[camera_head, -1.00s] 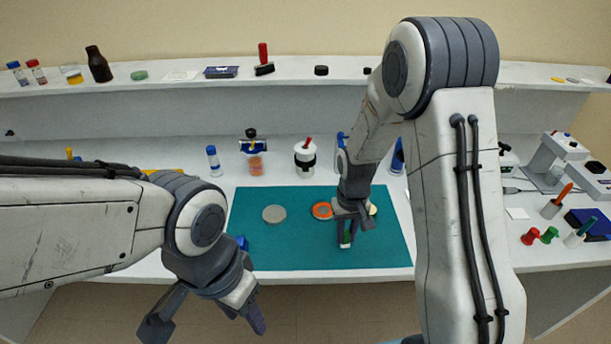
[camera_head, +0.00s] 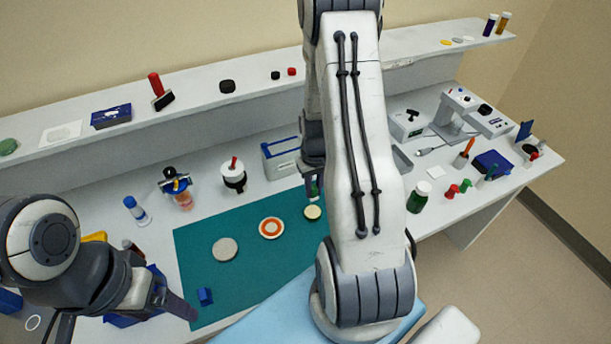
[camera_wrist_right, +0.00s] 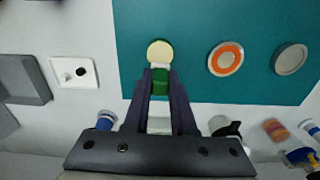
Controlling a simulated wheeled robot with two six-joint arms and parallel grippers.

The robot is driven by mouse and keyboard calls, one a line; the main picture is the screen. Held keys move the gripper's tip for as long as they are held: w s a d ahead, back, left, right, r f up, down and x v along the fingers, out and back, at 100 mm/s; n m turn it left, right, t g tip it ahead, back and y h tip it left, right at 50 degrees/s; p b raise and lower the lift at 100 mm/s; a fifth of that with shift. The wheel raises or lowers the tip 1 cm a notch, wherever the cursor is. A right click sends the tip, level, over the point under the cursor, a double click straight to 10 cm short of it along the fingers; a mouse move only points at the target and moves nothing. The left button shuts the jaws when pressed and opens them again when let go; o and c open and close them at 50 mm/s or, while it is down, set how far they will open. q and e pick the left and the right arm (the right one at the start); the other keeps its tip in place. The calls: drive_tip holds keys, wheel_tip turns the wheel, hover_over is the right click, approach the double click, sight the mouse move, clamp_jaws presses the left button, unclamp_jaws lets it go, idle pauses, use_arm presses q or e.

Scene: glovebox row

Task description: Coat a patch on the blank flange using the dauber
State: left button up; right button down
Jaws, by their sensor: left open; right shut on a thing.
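My right gripper (camera_wrist_right: 160,95) is shut on a small green-bodied tool with a pale end, seemingly the dauber (camera_wrist_right: 160,82). It is beside a cream disc (camera_wrist_right: 160,52) on the teal mat; whether the tip touches the disc I cannot tell. In the head view my arm partly hides the right gripper (camera_head: 314,185); the cream disc (camera_head: 312,212) shows just below it. A plain grey disc (camera_head: 225,249), likely the blank flange, lies flat on the mat, left of an orange-and-white ringed disc (camera_head: 271,228). My left gripper (camera_head: 165,300) is open and empty near the mat's left edge.
A blue block (camera_head: 205,296) lies on the mat (camera_head: 260,275) near my left gripper. A green bottle (camera_head: 418,197) stands right of my arm.

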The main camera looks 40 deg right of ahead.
drive_tip(key=shift+w+f+b, duration=0.1)
drive_tip(key=shift+f+b, duration=2.2)
drive_tip(key=shift+f, duration=0.65)
drive_tip(key=shift+f+b, duration=0.5)
drive_tip(key=shift+f, duration=0.1)
drive_tip(key=shift+r, duration=0.1)
drive_tip(key=shift+r+p, duration=3)
drive_tip(key=shift+r, duration=0.45)
